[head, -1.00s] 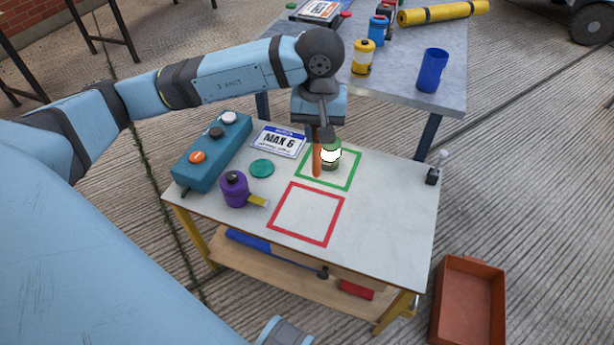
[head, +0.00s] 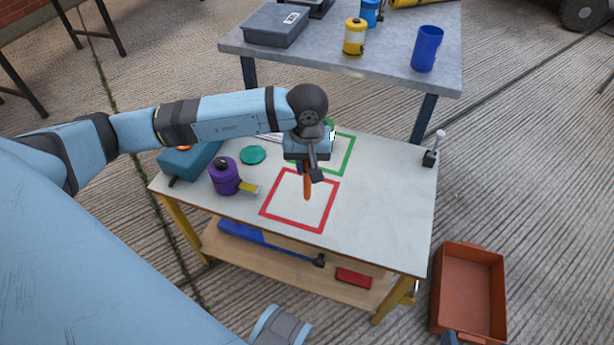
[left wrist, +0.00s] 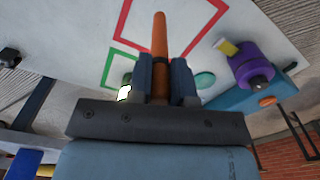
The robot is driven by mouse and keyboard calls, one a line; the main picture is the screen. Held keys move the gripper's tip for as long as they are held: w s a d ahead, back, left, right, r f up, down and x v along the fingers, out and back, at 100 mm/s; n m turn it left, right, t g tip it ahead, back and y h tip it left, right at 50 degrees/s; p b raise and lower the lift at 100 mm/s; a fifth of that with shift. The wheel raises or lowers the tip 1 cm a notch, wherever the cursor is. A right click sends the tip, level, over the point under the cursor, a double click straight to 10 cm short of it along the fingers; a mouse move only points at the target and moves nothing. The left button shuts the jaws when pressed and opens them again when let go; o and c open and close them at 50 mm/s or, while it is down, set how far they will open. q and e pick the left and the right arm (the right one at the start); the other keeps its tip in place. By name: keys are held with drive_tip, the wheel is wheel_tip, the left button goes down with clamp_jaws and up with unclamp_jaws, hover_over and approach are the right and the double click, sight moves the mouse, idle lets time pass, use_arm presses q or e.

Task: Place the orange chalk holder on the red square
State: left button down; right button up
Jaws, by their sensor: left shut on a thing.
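My left gripper (head: 309,175) is shut on the orange chalk holder (head: 307,188), a slim orange stick pointing down. In the head view the holder hangs over the upper right part of the red square outline (head: 267,205) on the white table. In the left wrist view the orange chalk holder (left wrist: 159,40) stands out between the two fingers (left wrist: 160,80), with the red square (left wrist: 122,20) behind it. I cannot tell whether its tip touches the table. A green square outline (head: 347,160) lies behind, partly hidden by my gripper.
A purple canister (head: 224,177) with a yellow tab stands left of the red square. A small clamp-like item (head: 432,150) sits at the right edge. The table's right front is clear.

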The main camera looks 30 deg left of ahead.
sight(307, 180)
use_arm(q)
wheel_tip(307, 180, down, 4)
drive_tip(key=shift+f+b, duration=0.2)
drive_tip(key=shift+b, duration=0.2)
use_arm(e)
drive_tip(key=shift+w+a+r+t+y, duration=0.1)
drive_tip(key=shift+w+r+t+y, duration=0.15)
drive_tip(key=shift+r, duration=0.2)
drive_tip(key=shift+w+a+r+t+y, duration=0.1)
drive_tip(key=shift+w+r+t, duration=0.05)
drive_tip(key=shift+w+r, duration=0.2)
use_arm(q)
drive_tip(key=c, duration=1)
unclamp_jaws()
drive_tip(key=shift+c, duration=0.2)
use_arm(e)
drive_tip(key=shift+s+a, duration=0.15)
drive_tip(key=shift+a, duration=0.05)
use_arm(q)
drive_tip(key=shift+r, duration=0.1)
use_arm(e)
drive_tip(key=shift+r, duration=0.1)
